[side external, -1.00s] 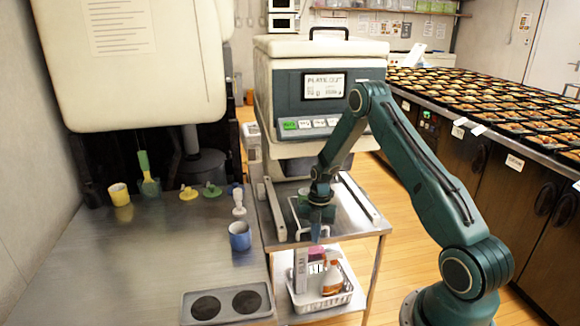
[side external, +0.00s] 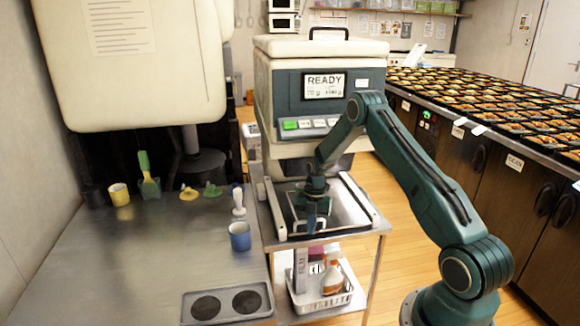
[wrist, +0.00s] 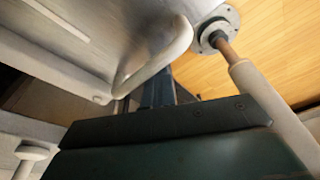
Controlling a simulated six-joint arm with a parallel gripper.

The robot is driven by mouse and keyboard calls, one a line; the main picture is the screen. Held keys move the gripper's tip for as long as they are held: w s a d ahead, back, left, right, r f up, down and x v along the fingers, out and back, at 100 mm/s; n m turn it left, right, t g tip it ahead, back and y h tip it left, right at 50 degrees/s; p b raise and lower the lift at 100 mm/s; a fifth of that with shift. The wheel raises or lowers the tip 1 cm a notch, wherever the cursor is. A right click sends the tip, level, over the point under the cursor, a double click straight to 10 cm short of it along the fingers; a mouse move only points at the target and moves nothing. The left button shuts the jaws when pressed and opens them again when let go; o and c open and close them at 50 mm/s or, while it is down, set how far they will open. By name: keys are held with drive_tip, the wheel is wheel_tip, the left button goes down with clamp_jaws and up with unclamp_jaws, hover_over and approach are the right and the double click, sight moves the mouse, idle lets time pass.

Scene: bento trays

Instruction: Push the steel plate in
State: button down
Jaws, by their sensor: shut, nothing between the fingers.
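The steel plate (side external: 345,208) lies between two pale side rails on the steel cart in front of the machine (side external: 322,85). A light loop handle (side external: 294,226) is at its front end. The machine's screen reads READY. My gripper (side external: 311,224) points down at the handle, shut and empty. In the wrist view my gripper's dark fingers (wrist: 158,92) are close beside the curved handle (wrist: 158,60), with the plate (wrist: 60,50) at upper left. I cannot tell whether the fingers touch the handle.
A steel table with a blue cup (side external: 240,236), yellow cup (side external: 120,194) and small tools stands left. A white basket (side external: 320,298) with a spray bottle is on the shelf below. Bento trays (side external: 480,95) cover the counter at right.

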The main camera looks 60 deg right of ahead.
drive_tip(key=shift+w+d, duration=0.2)
drive_tip(key=shift+d, duration=0.2)
drive_tip(key=s+a, duration=0.5)
drive_tip(key=shift+a, duration=0.15)
idle(1.0)
drive_tip(key=a+v, duration=0.1)
drive_tip(key=v, duration=0.5)
drive_tip(key=shift+s+r, duration=0.2)
drive_tip(key=shift+r, duration=0.35)
idle(0.5)
drive_tip(key=shift+a+r, duration=0.1)
drive_tip(key=shift+a, duration=0.05)
